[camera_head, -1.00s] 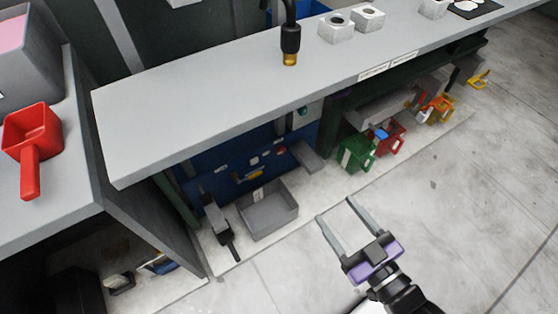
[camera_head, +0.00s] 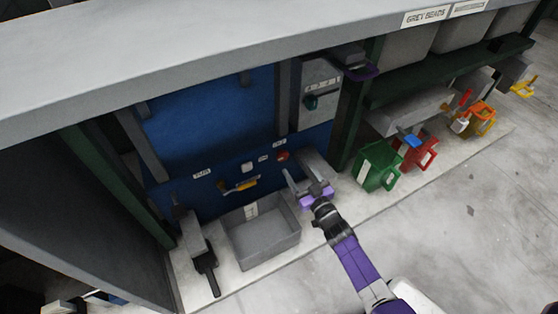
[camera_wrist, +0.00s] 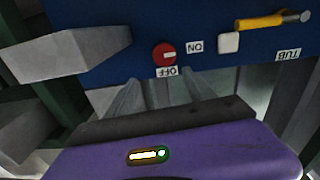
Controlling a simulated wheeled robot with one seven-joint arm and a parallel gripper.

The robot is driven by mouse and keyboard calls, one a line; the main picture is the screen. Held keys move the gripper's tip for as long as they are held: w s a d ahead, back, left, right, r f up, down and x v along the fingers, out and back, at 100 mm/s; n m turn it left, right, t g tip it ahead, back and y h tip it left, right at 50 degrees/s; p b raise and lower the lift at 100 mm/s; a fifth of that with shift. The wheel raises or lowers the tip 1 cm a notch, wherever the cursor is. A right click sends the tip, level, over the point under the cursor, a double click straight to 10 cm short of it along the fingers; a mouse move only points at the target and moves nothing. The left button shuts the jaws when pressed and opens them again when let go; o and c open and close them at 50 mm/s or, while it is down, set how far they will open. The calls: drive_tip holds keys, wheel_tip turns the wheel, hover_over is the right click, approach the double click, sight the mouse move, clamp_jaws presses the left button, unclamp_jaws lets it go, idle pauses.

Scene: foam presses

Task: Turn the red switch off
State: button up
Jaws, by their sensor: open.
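The red switch (camera_wrist: 164,53) is a round red knob with a pale mark on the blue panel (camera_wrist: 120,18). In the wrist view the ON label (camera_wrist: 196,47) is beside it and the OFF label (camera_wrist: 167,72) is just below it; the picture appears turned. The switch also shows small in the head view (camera_head: 283,156). My gripper (camera_head: 300,180) is open and empty, in front of the panel and just below the switch. In the wrist view its fingers (camera_wrist: 160,95) point toward the panel under the OFF label, apart from the knob as far as I can tell.
A grey block (camera_head: 318,165) juts out close to my gripper's right. A yellow-handled tool (camera_head: 240,185) and white square (camera_wrist: 229,43) are on the panel. Green (camera_head: 376,168) and red (camera_head: 419,152) jugs stand right. The worktop overhangs above.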

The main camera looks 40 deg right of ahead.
sight(283, 156)
drive_tip(key=shift+y, duration=0.3)
drive_tip(key=shift+a+f+b+x, duration=0.2)
drive_tip(key=shift+b+x, duration=0.3)
drive_tip(key=shift+x, duration=0.7)
drive_tip(key=shift+a+f+b+x, duration=0.1)
drive_tip(key=shift+f+b+x, duration=0.25)
drive_tip(key=shift+x, duration=0.85)
drive_tip(key=shift+a+f+b+x, duration=0.15)
drive_tip(key=shift+b+x, duration=0.45)
drive_tip(key=shift+x, duration=0.6)
drive_tip(key=shift+w, duration=0.15)
drive_tip(key=c, duration=1.3)
